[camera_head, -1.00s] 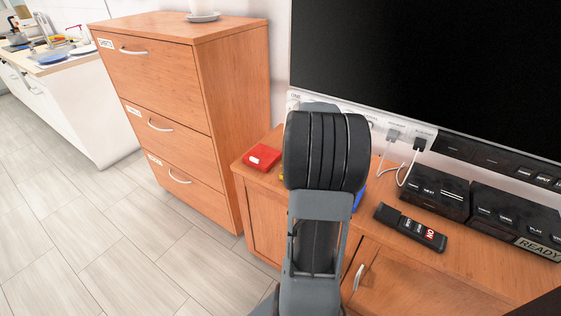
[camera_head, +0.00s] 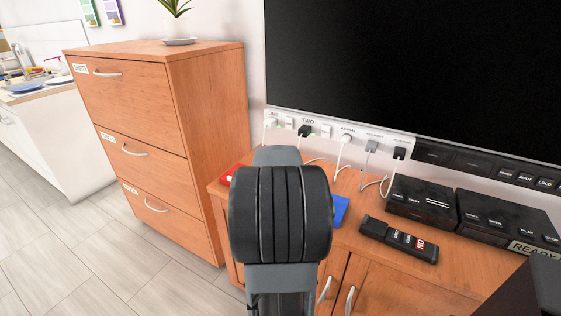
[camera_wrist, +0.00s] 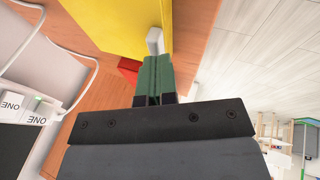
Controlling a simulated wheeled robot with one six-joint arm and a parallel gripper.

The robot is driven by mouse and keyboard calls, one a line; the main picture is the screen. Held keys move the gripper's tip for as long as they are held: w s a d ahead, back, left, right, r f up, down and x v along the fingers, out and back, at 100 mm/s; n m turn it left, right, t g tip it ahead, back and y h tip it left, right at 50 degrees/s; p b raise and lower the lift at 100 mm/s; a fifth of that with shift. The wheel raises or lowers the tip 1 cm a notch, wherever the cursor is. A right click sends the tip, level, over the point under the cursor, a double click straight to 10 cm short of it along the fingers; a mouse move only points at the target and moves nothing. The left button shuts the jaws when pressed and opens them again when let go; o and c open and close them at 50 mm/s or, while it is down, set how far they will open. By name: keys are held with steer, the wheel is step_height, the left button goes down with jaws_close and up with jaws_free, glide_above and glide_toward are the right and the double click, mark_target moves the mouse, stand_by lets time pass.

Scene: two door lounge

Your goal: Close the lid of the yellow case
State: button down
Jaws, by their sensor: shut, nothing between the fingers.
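The yellow case (camera_wrist: 112,22) shows in the wrist view as a large yellow surface at the top, cut off by the picture edge. A small pale grey block (camera_wrist: 155,40) stands at its edge, just past my fingertips. My gripper (camera_wrist: 156,60) is shut and empty, its green fingers pointing at the yellow surface and this block. I cannot tell whether the fingers touch either. In the head view my own arm hides the case and the gripper. How far the lid is open does not show.
On the wooden cabinet (camera_head: 385,275) lie a red object (camera_head: 232,172), a blue object (camera_head: 340,209), a black remote (camera_head: 398,238) and black boxes (camera_head: 427,197). Cables hang from the socket strip (camera_head: 345,138) below the screen (camera_head: 420,70). A tall drawer unit (camera_head: 215,130) stands left; the floor before it is clear.

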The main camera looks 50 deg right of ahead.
steer(key=shift+d, duration=0.15)
steer(key=shift+w+d+r, duration=0.1)
steer(key=shift+d+r, duration=0.25)
steer(key=shift+d, duration=0.2)
steer(key=shift+r+p, duration=0.25)
steer(key=shift+p, duration=0.15)
step_height(320, 180, up, 5)
steer(key=p, duration=0.3)
steer(key=shift+a+f, duration=0.1)
steer(key=shift+f, duration=0.1)
steer(key=a+v, duration=0.1)
steer(key=v, duration=0.8)
steer(key=shift+s+f, duration=0.3)
steer(key=shift+f, duration=0.05)
steer(key=shift+a, duration=0.1)
